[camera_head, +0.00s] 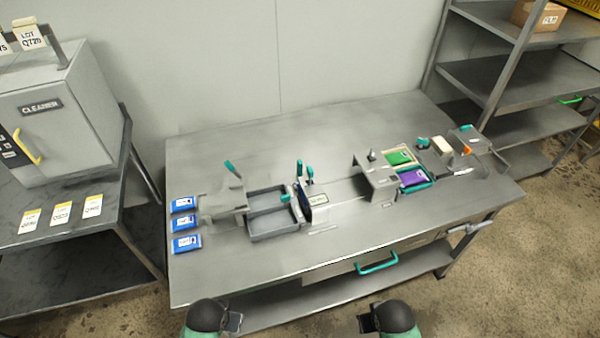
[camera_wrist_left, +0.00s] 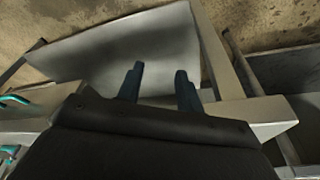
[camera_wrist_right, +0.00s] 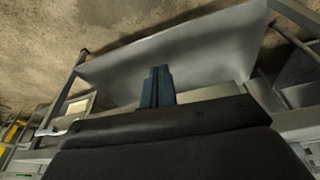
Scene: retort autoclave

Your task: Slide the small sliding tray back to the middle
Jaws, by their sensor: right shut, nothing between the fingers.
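A grey tray with two compartments (camera_head: 272,237) sits left of the middle of the steel table, beside an upright device with teal levers (camera_head: 317,207). Further right, a small teal-edged tray (camera_head: 418,188) holds a purple pouch (camera_head: 413,177), with a green pouch (camera_head: 398,158) behind it. I cannot tell for certain which one is the sliding tray. My left gripper (camera_head: 236,322) is in front of the table; its fingers are apart and empty in the left wrist view (camera_wrist_left: 158,82). My right gripper (camera_head: 366,323) is also in front; its fingers are together in the right wrist view (camera_wrist_right: 157,86).
Blue packets (camera_head: 186,223) lie at the table's left end. A grey bracket (camera_head: 377,182) stands by the pouches. A drawer with a teal handle (camera_head: 377,264) is under the front edge. A cabinet (camera_head: 60,120) stands left, shelving (camera_head: 520,75) right. The table's front strip is clear.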

